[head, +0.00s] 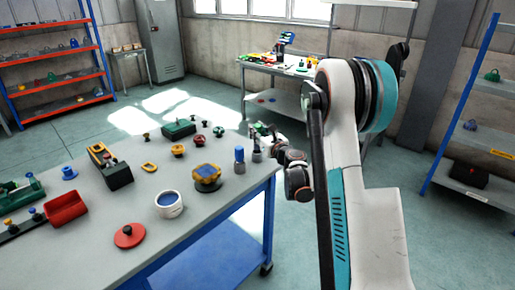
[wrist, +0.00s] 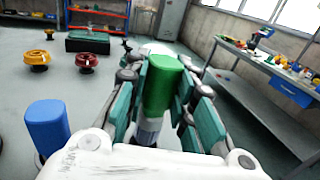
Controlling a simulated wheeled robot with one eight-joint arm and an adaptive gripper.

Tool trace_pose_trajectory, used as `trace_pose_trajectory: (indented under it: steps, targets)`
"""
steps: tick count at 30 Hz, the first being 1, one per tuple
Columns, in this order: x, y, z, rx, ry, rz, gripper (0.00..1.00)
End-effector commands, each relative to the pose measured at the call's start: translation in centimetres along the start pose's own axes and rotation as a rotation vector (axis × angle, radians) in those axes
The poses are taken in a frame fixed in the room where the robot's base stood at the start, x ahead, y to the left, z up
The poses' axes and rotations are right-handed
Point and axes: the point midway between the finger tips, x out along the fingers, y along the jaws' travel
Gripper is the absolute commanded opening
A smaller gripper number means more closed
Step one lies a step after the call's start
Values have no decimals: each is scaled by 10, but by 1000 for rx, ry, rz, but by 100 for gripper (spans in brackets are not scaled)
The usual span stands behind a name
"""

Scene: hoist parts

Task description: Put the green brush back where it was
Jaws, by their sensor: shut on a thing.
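The green brush (wrist: 162,88) stands roughly upright between the fingers of my gripper (wrist: 164,78) in the wrist view. Its block-like green top shows, with a pale collar below; its lower end is hidden by my gripper. My gripper (head: 264,141) is shut on it, by the right edge of the grey table (head: 205,231) in the head view. I cannot tell whether the brush touches the table. A similar blue brush (head: 239,157) stands just left of my gripper; it also shows in the wrist view (wrist: 47,126).
A yellow-and-blue part (head: 207,174), a white ring-shaped part (head: 168,203) and a red disc (head: 129,236) lie nearby. A dark green box (head: 179,130) and small knobs stand farther back. A second workbench (head: 277,66) and orange shelves (head: 58,78) are beyond.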

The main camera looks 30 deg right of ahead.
Motion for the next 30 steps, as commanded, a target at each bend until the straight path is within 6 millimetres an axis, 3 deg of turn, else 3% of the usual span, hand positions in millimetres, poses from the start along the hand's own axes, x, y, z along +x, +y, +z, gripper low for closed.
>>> trace_pose_trajectory:
  steps: [7,15,26,27,29,30]
  targets:
    - [0,0,-17,0,0,0,0]
    - [0,0,-52,0,0,0,0]
    - [0,0,-54,0,0,0,0]
    - [0,0,-54,0,0,0,28]
    - [0,0,-54,0,0,0,41]
    - [0,0,-54,0,0,0,43]
